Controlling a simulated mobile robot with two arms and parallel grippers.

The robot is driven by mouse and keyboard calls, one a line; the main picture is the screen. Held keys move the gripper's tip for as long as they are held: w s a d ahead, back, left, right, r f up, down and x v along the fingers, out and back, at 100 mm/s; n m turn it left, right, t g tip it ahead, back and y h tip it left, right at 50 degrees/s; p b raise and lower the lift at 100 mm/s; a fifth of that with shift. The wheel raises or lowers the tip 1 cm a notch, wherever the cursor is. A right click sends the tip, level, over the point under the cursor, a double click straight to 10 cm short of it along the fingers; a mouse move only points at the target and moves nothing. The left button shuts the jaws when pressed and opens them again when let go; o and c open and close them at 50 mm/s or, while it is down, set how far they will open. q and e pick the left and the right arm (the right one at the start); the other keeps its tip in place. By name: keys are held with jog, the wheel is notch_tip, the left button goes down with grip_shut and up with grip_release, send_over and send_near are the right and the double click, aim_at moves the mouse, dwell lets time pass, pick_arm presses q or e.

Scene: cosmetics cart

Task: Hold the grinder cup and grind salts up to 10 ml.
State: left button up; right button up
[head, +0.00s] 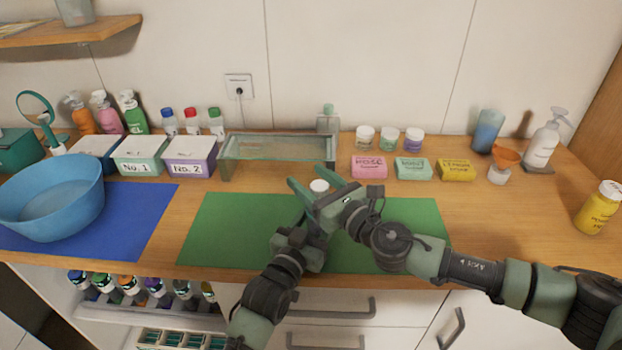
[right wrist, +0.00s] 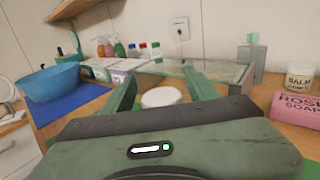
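A small object with a round white top (head: 319,186), likely the grinder cup, is over the green mat (head: 220,230). Its lower part is hidden by my grippers. My right gripper (head: 311,179) is at its top with the fingers spread. In the right wrist view the white top (right wrist: 161,97) sits between the two green fingers, with a gap on each side. My left gripper (head: 313,222) is low in front of the same object, below the right one. Its fingers are mostly hidden, so I cannot tell whether they grip the cup. No salt or 10 ml mark is discernible.
A glass-topped stand (head: 277,148) is just behind the grippers. Soap boxes (head: 369,167) and small jars (head: 365,137) stand to its right. A blue bowl (head: 52,200) is on the blue mat (head: 125,225) at left, beside labelled boxes (head: 140,155). The green mat's left part is clear.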

jog(key=shift+d, duration=0.1)
jog(key=shift+s+d, duration=0.3)
jog(key=shift+d, duration=0.05)
jog(key=v, duration=1.1)
dwell(0.6)
